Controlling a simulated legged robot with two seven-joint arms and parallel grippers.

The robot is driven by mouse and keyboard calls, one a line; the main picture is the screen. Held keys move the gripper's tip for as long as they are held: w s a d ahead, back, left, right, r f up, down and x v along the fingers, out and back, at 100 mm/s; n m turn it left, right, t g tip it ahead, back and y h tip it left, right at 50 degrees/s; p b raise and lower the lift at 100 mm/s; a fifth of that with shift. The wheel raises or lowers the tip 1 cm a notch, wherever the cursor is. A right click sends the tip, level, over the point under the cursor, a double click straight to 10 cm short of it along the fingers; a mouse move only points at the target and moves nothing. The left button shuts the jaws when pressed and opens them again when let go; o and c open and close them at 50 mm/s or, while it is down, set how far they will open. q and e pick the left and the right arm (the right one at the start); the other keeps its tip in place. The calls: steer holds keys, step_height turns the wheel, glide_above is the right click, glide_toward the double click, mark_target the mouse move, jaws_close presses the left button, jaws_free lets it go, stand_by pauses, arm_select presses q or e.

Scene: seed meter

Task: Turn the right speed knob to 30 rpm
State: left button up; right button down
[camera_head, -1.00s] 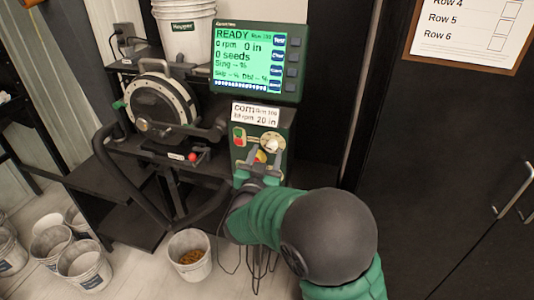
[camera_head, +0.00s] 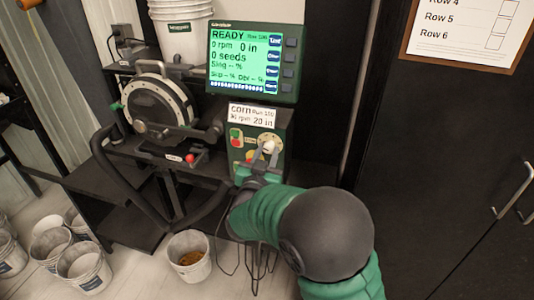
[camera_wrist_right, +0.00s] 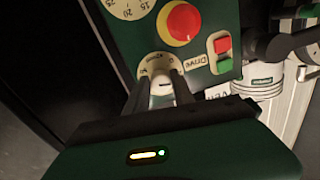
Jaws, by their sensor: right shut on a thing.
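The control panel (camera_head: 238,158) stands below the green screen. A white knob (camera_head: 269,146) sits on a pale dial at its upper right. My right gripper (camera_head: 263,154) reaches up to it from below. In the right wrist view, my right gripper (camera_wrist_right: 161,92) is shut on this knob (camera_wrist_right: 160,88), with a finger on each side. Small print on its dial is not clearly legible. A separate dial (camera_wrist_right: 130,8) marked 15, 20 and 25 is cut off at the top and apart from my fingers. My left gripper is not in view.
A red stop button (camera_wrist_right: 180,22) and the red and green drive buttons (camera_wrist_right: 223,54) are close to my fingers. The screen (camera_head: 252,62) reads READY, 0 rpm. A round seed meter (camera_head: 160,107) stands left, and a bucket (camera_head: 189,260) is on the floor.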

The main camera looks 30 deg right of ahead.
steer(key=shift+f, duration=0.1)
steer(key=shift+f+m+b, duration=0.15)
steer(key=shift+m+b, duration=0.85)
steer(key=shift+b, duration=0.2)
steer(key=m+b, duration=0.4)
steer(key=shift+a+f, duration=0.1)
steer(key=shift+w+m+h+b, duration=0.1)
steer(key=shift+m+h+b, duration=0.3)
steer(key=shift+m+b, duration=1.5)
steer(key=c, duration=1.1)
jaws_free()
steer(key=shift+r, duration=0.25)
steer(key=shift+a, duration=0.1)
